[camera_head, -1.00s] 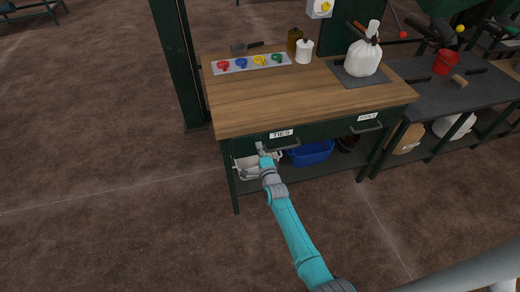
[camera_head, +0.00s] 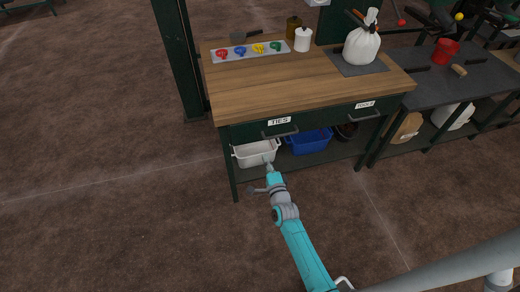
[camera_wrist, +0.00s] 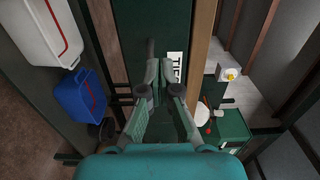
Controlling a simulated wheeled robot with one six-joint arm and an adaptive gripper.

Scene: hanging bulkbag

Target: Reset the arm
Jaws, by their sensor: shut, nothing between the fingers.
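My teal arm reaches up from the bottom of the head view toward the front of the workbench. My gripper (camera_head: 268,167) is shut and empty, in front of the white bin and below the TIES drawer (camera_head: 250,131) in that view. In the wrist view my gripper (camera_wrist: 161,92) points toward the dark green drawer front with its TIES label (camera_wrist: 174,68). The TIES drawer looks shut, and its handle (camera_head: 280,134) is clear of the fingers in the head view.
A white bin (camera_head: 256,153) and blue bin (camera_head: 309,141) sit below. Floor at left is clear.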

